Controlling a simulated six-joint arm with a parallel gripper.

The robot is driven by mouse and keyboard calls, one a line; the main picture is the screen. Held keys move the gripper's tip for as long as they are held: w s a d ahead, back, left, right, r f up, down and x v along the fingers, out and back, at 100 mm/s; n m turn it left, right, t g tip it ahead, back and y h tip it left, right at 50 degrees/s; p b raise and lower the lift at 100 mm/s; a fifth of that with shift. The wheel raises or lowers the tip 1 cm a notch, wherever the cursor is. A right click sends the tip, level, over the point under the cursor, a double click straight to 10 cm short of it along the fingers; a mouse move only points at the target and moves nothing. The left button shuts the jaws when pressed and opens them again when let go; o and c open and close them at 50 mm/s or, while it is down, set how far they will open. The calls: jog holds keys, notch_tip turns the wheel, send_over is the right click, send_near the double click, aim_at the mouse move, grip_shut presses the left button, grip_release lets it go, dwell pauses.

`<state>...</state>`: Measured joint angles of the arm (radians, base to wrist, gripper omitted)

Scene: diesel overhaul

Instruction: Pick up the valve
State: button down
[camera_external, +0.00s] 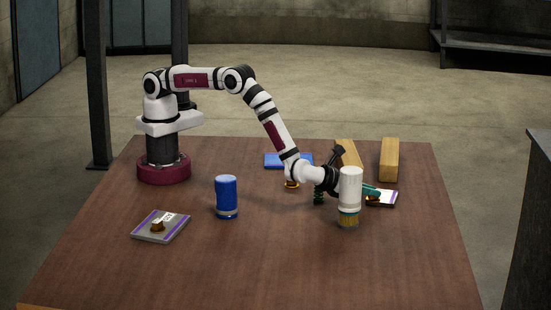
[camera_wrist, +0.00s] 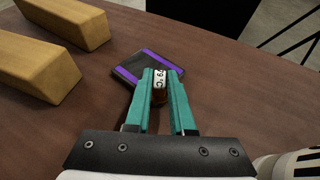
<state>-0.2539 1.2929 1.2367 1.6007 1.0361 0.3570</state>
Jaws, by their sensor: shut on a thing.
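The valve I take to be a small copper-coloured piece with a white label marked in °C, seen in the wrist view (camera_wrist: 159,86). My gripper (camera_wrist: 161,78) has its teal fingers closed on its two sides. Behind it lies a dark pad with purple stripes (camera_wrist: 148,66). In the external view my gripper (camera_external: 371,190) is at the right of the table, over the same pad (camera_external: 386,197). I cannot tell whether the valve touches the pad or table. Part of the gripper is hidden by a white cylinder.
The white cylinder with a gold lower end (camera_external: 349,186) stands in front of my wrist. A dark green spring (camera_external: 319,194) is to its left. Two wooden blocks (camera_external: 389,160) lie behind. A blue cylinder (camera_external: 226,196) and a grey pad (camera_external: 150,232) are left; the front table is clear.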

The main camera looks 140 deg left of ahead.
aim_at(367, 200)
notch_tip(367, 200, up, 10)
jog(key=d+r+m+t+h, duration=0.2)
jog(key=d+m+t, duration=0.2)
jog(key=d, duration=0.2)
jog(key=shift+m+t+h, duration=0.3)
jog(key=shift+h, duration=0.2)
jog(key=a+f, duration=0.2)
jog(key=a, duration=0.1)
jog(key=a+f, duration=0.5)
jog(key=a, duration=0.2)
jog(key=shift+s+a+f, duration=0.1)
jog(key=shift+s+f, duration=0.15)
jog(key=shift+f, duration=0.05)
notch_tip(367, 200, down, 4)
jog(key=shift+a+f, duration=0.1)
jog(key=shift+a, duration=0.05)
jog(key=shift+f, duration=0.1)
jog(key=c, duration=0.8)
grip_release()
